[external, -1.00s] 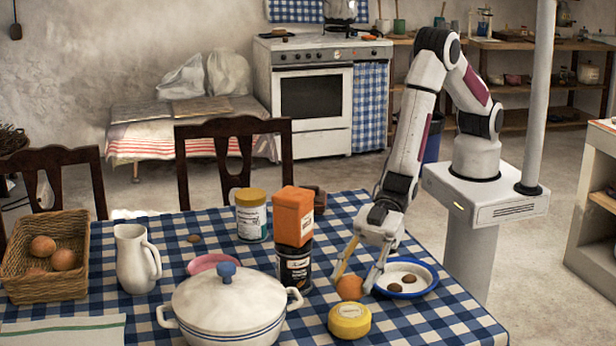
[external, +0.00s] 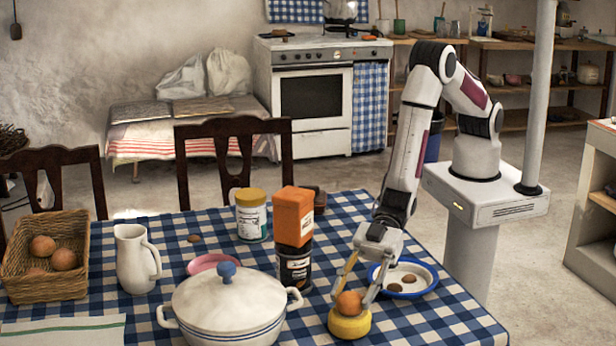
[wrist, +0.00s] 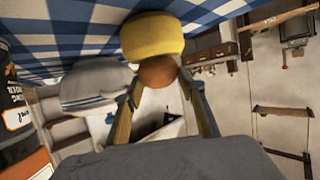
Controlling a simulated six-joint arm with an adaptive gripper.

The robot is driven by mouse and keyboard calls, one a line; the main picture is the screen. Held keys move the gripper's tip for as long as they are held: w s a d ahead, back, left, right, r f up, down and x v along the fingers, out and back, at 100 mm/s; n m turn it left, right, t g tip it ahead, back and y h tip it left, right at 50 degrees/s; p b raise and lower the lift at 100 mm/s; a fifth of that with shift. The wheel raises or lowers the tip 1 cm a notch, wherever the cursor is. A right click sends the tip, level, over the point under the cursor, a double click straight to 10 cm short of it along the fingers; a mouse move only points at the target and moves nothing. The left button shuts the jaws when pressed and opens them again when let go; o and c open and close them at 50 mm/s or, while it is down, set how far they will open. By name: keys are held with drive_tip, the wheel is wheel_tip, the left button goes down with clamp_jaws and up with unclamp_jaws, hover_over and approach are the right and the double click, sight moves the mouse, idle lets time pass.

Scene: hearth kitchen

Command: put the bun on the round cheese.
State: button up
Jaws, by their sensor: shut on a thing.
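The bun (external: 349,303) is a small orange-brown ball between the fingertips of my gripper (external: 356,292). My gripper is shut on it. The round cheese (external: 349,324) is a yellow disc on the blue checked tablecloth, directly below the bun in the external view. The bun looks very close to the cheese's top; I cannot tell for sure whether they touch. In the wrist view the bun (wrist: 157,72) sits between my gripper's fingers (wrist: 160,85), beside the yellow cheese (wrist: 151,36), which hides part of the bun's outline.
A blue-rimmed plate (external: 431,288) with small brown items lies right of the cheese. A white lidded pot (external: 228,305) stands to the left. A dark tin (external: 294,268) with an orange box (external: 293,215) on it stands behind. The cloth's front right is clear.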

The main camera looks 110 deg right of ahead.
drive_tip(key=shift+f, duration=0.1)
drive_tip(key=o, duration=0.7)
drive_tip(key=shift+v, duration=6.05)
drive_tip(key=shift+w, duration=0.1)
